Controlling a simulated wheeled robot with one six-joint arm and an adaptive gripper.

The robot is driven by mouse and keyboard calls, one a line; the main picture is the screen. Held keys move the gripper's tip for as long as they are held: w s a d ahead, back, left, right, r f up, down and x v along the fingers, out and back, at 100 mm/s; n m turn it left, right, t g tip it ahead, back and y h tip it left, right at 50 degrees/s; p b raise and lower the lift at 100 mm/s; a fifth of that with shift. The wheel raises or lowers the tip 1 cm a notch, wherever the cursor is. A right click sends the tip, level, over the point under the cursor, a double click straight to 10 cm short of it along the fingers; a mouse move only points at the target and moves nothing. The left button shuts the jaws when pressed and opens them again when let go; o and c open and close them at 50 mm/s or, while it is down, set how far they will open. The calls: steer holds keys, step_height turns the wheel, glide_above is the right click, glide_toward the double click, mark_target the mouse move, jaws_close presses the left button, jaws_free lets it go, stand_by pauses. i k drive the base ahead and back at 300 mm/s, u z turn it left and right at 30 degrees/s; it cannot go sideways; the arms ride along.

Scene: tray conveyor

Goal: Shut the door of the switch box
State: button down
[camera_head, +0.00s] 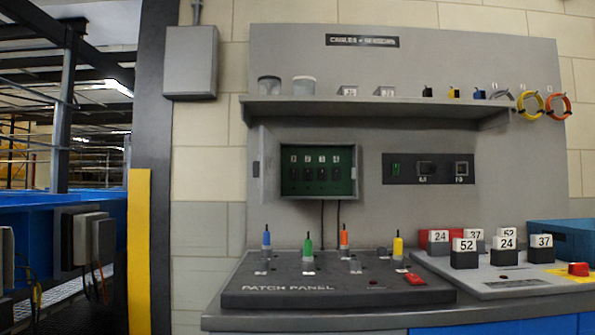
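The switch box (356,180) is mounted on the grey back panel, below the shelf. It stands open. Its green inside shows a row of several dark switches with white labels above them. Its grey door (268,166) is on the left side of the box, swung well outward, and shows as a narrow upright panel. A small dark latch or handle mark shows on the door's left part. Two dark cables hang down from the bottom of the box. My gripper is not in view.
The patch panel (240,298) with several coloured plugs lies on the counter below the box. A shelf (380,104) with cups and coiled cables runs above. Numbered blocks (464,253) stand at the right. A dark control plate (405,178) is right of the box.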

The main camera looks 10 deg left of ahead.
mark_target(269, 182)
steer(key=z, duration=2.6)
steer(key=k, duration=1.65)
steer(key=u, duration=2.7)
steer(key=i, duration=0.9)
steer(key=u, duration=0.05)
